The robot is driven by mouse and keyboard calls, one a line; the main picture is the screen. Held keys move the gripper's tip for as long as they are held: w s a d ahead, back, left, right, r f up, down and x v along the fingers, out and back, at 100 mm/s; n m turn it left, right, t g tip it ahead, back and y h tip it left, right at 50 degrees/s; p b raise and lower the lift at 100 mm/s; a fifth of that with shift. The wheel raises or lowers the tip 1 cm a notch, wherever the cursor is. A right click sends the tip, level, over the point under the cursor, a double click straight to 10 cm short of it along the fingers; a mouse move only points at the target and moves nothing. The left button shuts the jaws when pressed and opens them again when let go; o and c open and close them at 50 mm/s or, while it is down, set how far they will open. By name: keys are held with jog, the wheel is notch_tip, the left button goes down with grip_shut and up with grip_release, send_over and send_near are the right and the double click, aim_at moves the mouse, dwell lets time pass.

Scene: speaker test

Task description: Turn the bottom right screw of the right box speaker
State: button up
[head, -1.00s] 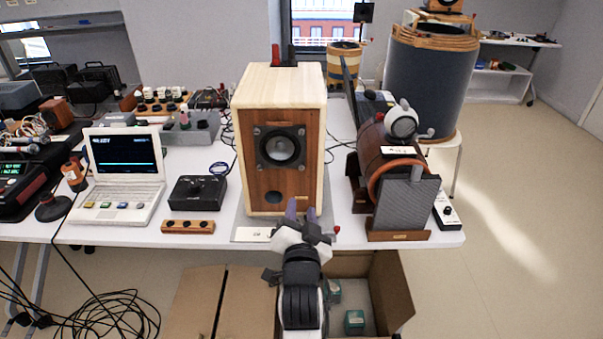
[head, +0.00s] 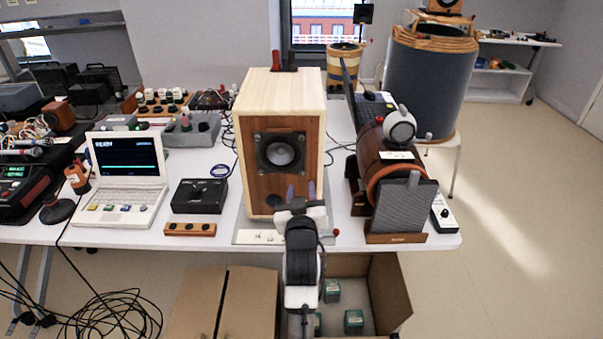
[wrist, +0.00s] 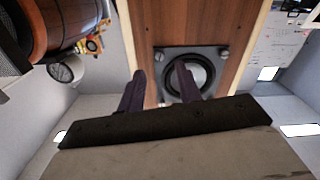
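The box speaker (head: 255,165) stands upright on the table, with a light wood case and a brown front panel. Its round black driver (head: 280,152) sits in a dark square frame with small fasteners at the corners. My gripper (head: 300,190) is in front of the panel's lower right part, fingers toward it, and hides that corner. The driver shows in the wrist view (wrist: 190,73), which appears upside down. My gripper there (wrist: 160,88) has two dark purple fingers apart with nothing between them. One finger overlaps the driver in view. I cannot tell whether it touches the panel or which screw is nearest.
A brown barrel-shaped device (head: 372,160) with a grey front panel stands close right of the speaker. A black control box (head: 198,196) and a white laptop-like unit (head: 125,178) are to the left. An open cardboard box (head: 388,290) lies below the table edge.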

aim_at(301, 174)
jog(key=shift+w+p, duration=0.6)
jog(key=shift+w, duration=2.1)
grip_shut()
